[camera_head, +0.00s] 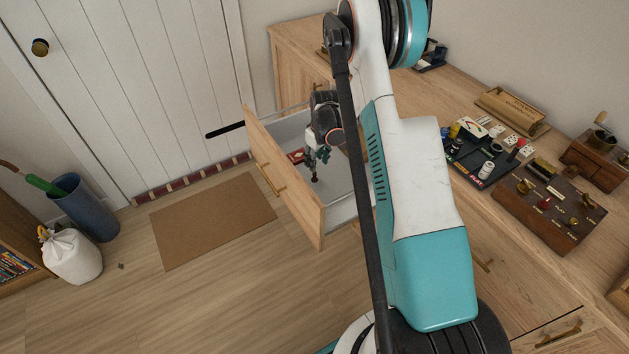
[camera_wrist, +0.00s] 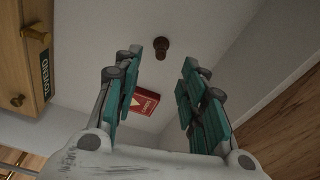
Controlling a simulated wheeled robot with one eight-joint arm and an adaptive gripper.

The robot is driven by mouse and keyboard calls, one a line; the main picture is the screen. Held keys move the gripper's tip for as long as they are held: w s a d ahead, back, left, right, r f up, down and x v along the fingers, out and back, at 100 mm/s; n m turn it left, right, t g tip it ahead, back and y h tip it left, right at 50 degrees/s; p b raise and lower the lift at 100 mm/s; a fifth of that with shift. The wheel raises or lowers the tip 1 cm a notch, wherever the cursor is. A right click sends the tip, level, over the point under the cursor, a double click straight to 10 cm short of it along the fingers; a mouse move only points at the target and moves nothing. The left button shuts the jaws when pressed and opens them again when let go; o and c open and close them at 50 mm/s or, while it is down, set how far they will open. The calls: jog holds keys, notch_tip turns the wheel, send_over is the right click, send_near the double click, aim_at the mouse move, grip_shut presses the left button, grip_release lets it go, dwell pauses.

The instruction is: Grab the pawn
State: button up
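The dark brown pawn (camera_wrist: 161,48) is on the pale floor of the open drawer (camera_head: 284,196). In the wrist view it appears just beyond and between my fingertips. My gripper (camera_wrist: 161,60) is open, with its teal fingers spread to either side and nothing between them. In the head view my gripper (camera_head: 316,162) reaches down into the drawer, and the pawn (camera_head: 315,179) shows as a small dark shape just below it. I cannot tell the exact gap between fingertips and pawn.
A red box (camera_wrist: 145,101) lies in the drawer near the pawn. A wooden piece with knobs and a label (camera_wrist: 28,55) is at the left of the wrist view. Drawer walls surround my gripper. The cabinet top holds a game tray (camera_head: 485,150) and a wooden board (camera_head: 548,205).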

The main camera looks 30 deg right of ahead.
aim_at(315, 176)
jog(key=f+b, duration=0.1)
jog(key=f, duration=0.1)
jog(key=f+b, duration=0.1)
jog(key=f, duration=0.2)
jog(key=w+f+b, duration=0.1)
jog(key=f, duration=0.2)
jog(key=shift+a, duration=0.2)
jog(key=shift+s+r, duration=0.1)
jog(key=shift+c, duration=0.3)
jog(key=c, duration=0.8)
